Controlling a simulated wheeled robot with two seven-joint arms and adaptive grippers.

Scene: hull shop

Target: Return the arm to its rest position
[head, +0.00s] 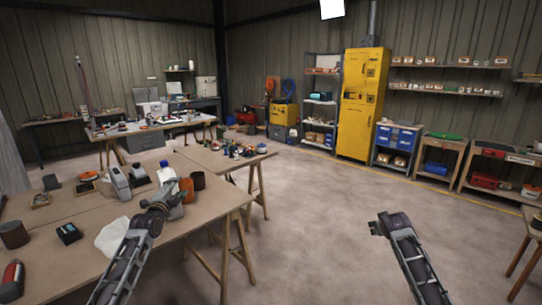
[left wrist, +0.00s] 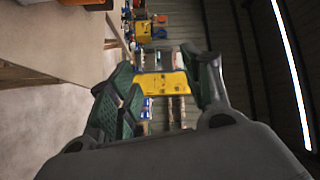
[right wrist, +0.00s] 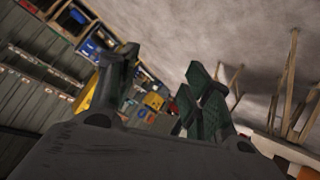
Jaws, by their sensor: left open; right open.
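My left gripper (head: 163,200) is over the right part of the near workbench (head: 180,226) in the head view. Its open fingers also show in the left wrist view (left wrist: 155,95), with nothing between them. My right gripper (head: 380,226) is over open floor, to the right of the workbench. Its open, empty fingers show in the right wrist view (right wrist: 155,92). Both forearms reach in from the bottom of the head view.
On the near workbench are a white cloth-like lump (head: 112,238), a dark cup (head: 14,235), an orange pot (head: 186,190) and several tools. A second trestle table (head: 215,160) stands beyond. A yellow cabinet (head: 361,105) stands at the back. The floor between is clear.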

